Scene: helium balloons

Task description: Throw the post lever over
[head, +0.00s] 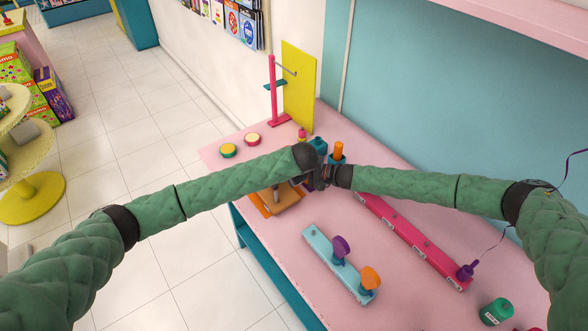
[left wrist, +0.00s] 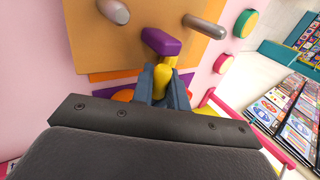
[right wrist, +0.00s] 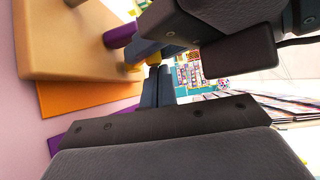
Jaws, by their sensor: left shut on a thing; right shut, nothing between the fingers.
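In the left wrist view, a short yellow stem (left wrist: 159,80) with a purple block-like end (left wrist: 160,42) stands at a tan board (left wrist: 110,50); it looks like the post lever. My left gripper (left wrist: 160,88) is shut on the yellow stem. The purple end (right wrist: 118,36) and a bit of yellow also show in the right wrist view, partly behind my left gripper. My right gripper (right wrist: 158,86) is shut and empty, close beside my left gripper. In the head view my arms meet over the board (head: 280,202) and hide the lever.
Grey pegs (left wrist: 205,26) stick up from the board on both sides. On the pink table (head: 300,285) are a light-blue bar (head: 335,262) with purple and orange knobs, a long red bar (head: 410,240), a green bottle (head: 496,311) and round buttons (head: 228,151). A yellow panel (head: 299,85) stands behind.

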